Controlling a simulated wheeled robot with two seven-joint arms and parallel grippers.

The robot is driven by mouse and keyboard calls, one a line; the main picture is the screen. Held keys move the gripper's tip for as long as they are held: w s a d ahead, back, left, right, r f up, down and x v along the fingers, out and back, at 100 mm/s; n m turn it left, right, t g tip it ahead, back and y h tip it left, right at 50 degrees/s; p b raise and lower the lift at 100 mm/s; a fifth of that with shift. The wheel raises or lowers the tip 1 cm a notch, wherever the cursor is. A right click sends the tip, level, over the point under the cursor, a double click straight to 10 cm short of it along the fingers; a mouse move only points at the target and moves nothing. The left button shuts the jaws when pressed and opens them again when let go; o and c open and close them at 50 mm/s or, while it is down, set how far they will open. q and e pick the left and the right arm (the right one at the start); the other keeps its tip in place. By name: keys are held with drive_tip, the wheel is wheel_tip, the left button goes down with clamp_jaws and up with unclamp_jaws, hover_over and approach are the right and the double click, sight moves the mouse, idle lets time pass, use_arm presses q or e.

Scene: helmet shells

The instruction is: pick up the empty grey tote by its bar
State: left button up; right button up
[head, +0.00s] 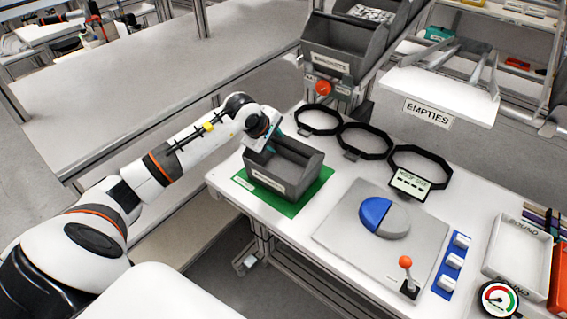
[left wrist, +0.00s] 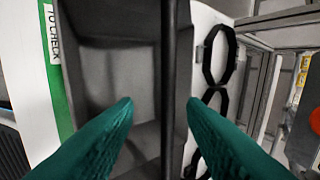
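The grey tote (head: 290,178) stands upright on a green mat (head: 264,204) near the left end of the white bench. Its inside looks empty in the left wrist view (left wrist: 115,75). A dark grey strip (left wrist: 176,50), which looks like the tote's bar or upper edge, runs up the left wrist view. My left gripper (head: 271,146) is at the tote's far-left top side. Its teal fingers (left wrist: 160,105) are spread apart, with the strip lying between their directions; I see no clear contact. The arm's end hides part of the tote's rim. My right gripper is out of view.
Several black rings (head: 365,141) stand behind the tote. A grey plate with a blue and grey disc (head: 384,217) and a red-knobbed lever (head: 406,264) lies to the right. A white shelf labelled EMPTIES (head: 440,95) is at the back right. Grey bins (head: 343,45) stand behind.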

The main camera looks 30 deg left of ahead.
sight(282, 143)
use_arm(q)
drive_tip(key=shift+w+f, duration=0.4)
drive_tip(key=shift+f, duration=0.1)
drive_tip(key=shift+w+d+f+p, duration=0.15)
drive_tip(key=shift+w+f+p, duration=0.1)
drive_tip(key=shift+p, duration=0.1)
drive_tip(key=x, duration=0.2)
drive_tip(key=p+x, duration=0.1)
drive_tip(key=x, duration=0.1)
drive_tip(key=shift+w+d+r, duration=0.15)
drive_tip(key=shift+w+d, duration=0.05)
drive_tip(key=shift+w, duration=0.1)
drive_tip(key=shift+f, duration=0.25)
drive_tip(key=shift+c, duration=0.6)
drive_tip(key=shift+r, duration=0.1)
clamp_jaws()
